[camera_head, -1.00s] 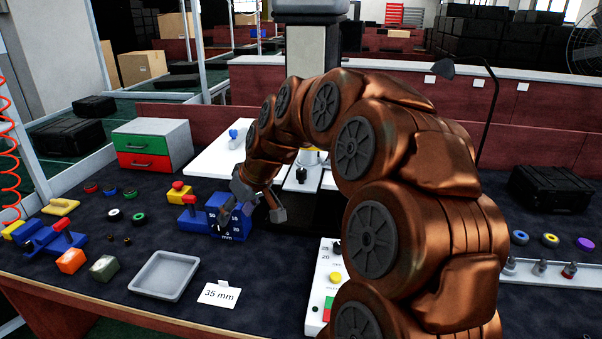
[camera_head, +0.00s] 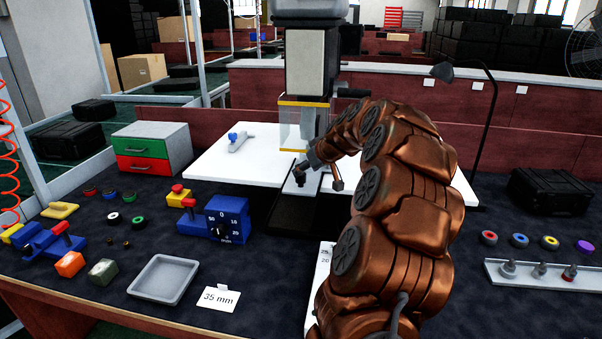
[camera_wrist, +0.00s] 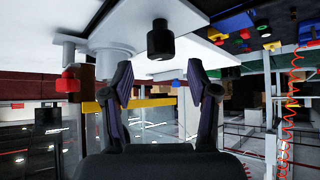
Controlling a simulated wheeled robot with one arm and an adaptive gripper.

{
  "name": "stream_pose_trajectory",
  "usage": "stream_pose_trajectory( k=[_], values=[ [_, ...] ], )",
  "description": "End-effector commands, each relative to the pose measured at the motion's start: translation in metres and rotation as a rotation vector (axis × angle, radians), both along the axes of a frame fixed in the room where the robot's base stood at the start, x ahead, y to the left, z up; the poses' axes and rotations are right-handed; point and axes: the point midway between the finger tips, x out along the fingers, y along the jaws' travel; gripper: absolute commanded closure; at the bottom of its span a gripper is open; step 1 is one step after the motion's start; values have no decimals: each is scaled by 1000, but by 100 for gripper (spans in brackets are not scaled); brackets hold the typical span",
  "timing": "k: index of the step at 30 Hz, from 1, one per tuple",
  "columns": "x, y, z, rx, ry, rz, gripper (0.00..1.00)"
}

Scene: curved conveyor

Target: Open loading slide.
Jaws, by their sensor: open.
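The loading slide (camera_head: 287,190) is a narrow light strip running into the machine, over a dark base. Its black knob (camera_head: 300,179) stands on top, and a black cylindrical knob also shows in the upside-down wrist view (camera_wrist: 160,40). My gripper (camera_head: 322,174) is just right of and above the knob in the head view, partly covering the slide. In the wrist view my open fingers (camera_wrist: 160,78) are spread with nothing between them, and the knob is beyond the tips, roughly centred. Contact with the knob is not visible.
The machine column (camera_head: 306,62) with a yellow-edged clear guard (camera_head: 303,118) rises behind the slide. A blue dial block (camera_head: 229,220) stands left. A grey tray (camera_head: 164,279) and a "35 mm" card (camera_head: 218,298) lie in front. My arm hides much of the control panel (camera_head: 318,282).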

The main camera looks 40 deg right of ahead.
Motion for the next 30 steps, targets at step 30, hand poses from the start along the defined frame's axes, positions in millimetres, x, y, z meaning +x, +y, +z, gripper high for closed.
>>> stream_pose_trajectory(
  k=[30],
  values=[
    [32,-5,-33,2,1,1,74]
  ],
)
